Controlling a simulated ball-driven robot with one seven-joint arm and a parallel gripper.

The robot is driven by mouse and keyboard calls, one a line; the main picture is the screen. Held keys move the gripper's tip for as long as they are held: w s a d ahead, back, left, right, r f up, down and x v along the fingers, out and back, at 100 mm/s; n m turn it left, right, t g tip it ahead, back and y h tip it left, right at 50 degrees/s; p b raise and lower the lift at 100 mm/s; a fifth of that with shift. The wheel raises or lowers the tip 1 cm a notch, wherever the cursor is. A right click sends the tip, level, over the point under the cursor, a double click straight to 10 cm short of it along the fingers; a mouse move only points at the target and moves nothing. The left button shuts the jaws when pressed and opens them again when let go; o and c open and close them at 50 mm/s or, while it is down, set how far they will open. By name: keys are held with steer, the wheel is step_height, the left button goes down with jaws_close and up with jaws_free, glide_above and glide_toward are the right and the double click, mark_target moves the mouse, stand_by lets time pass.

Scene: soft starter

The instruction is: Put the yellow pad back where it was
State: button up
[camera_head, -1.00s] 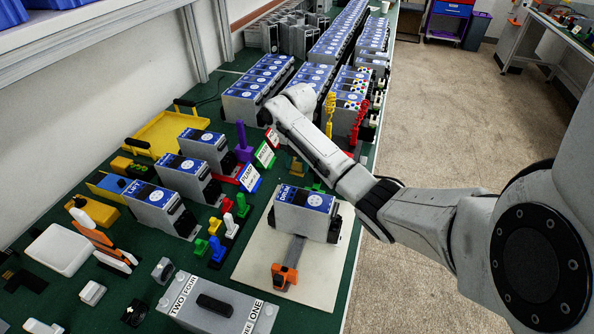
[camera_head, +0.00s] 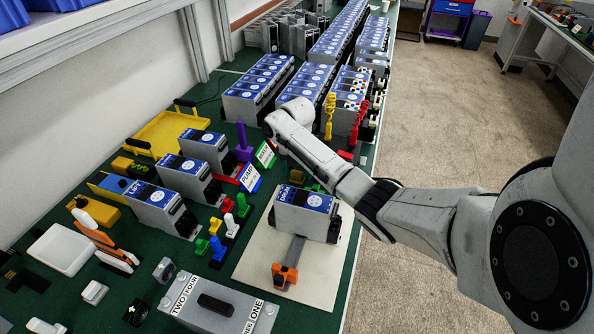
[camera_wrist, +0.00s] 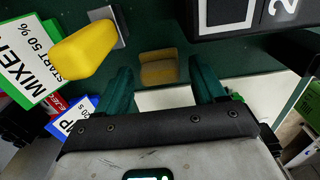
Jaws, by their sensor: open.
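In the wrist view, my gripper (camera_wrist: 163,82) is open, with its two dark green fingers apart. A dull yellow-brown block (camera_wrist: 159,67) shows beyond the gap between the fingertips; I cannot tell how deep it lies between them. A larger bright yellow rounded piece (camera_wrist: 83,52) with a grey end is left of the fingers, apart from them. I cannot tell for certain which of these is the yellow pad. In the head view, my forearm and wrist reach over the bench and hide the fingers.
Green and blue label cards (camera_head: 264,154) (camera_head: 249,179) stand near my wrist. Rows of blue-topped grey modules (camera_head: 258,85) fill the bench beyond. A DRIVE module (camera_head: 305,212) stands on a pale board (camera_head: 322,272). A yellow tray (camera_head: 160,135) lies at the left.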

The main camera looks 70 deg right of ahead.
mark_target(297, 172)
step_height(297, 172, up, 12)
steer(key=shift+r+p, duration=0.2)
steer(key=shift+p, duration=0.1)
stand_by(0.3)
stand_by(0.4)
